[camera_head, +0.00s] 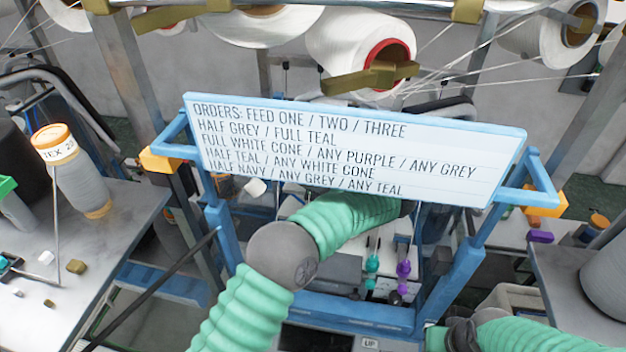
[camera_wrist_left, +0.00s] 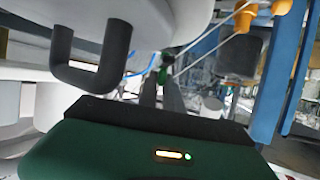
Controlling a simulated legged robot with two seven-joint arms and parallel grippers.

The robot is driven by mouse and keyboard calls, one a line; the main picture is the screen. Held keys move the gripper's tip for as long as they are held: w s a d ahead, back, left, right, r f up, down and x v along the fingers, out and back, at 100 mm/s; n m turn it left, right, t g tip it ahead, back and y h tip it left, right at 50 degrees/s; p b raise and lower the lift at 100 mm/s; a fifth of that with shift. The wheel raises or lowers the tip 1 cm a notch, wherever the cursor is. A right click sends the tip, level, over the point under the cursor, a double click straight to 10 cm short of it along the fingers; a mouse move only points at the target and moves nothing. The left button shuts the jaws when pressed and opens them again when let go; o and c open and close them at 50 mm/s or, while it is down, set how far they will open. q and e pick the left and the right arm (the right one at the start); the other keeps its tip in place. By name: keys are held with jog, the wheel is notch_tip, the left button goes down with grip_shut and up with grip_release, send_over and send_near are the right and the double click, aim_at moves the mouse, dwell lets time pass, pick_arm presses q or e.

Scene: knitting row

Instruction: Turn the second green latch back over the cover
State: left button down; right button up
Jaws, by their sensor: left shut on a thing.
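My left gripper (camera_wrist_left: 161,88) shows small in the wrist view, past the dark green wrist housing. Its two grey fingers are closed on a small green piece (camera_wrist_left: 163,74), which looks like a green latch. I cannot tell which way the latch is turned, and I cannot make out the cover clearly. In the head view my left arm reaches up behind the white orders board (camera_head: 350,150), which hides the gripper and the latch. Part of my right arm shows at the lower right, with its gripper out of view.
A grey cone with an orange top (camera_head: 80,175) stands on the left table (camera_head: 105,262). White yarn cones (camera_head: 345,50) hang above. In the wrist view a dark handle (camera_wrist_left: 95,75) is close at left.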

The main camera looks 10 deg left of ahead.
pick_arm(q)
jog(key=shift+r, duration=0.15)
jog(key=c, duration=1.5)
grip_release()
jog(key=shift+d, duration=0.15)
jog(key=shift+c, duration=0.2)
jog(key=shift+o, duration=0.2)
jog(key=shift+d, duration=0.15)
jog(key=shift+d, duration=0.1)
jog(key=shift+p+v, duration=0.95)
jog(key=shift+v, duration=0.25)
jog(key=v, duration=0.9)
jog(key=shift+s+d, duration=0.1)
jog(key=shift+d, duration=0.2)
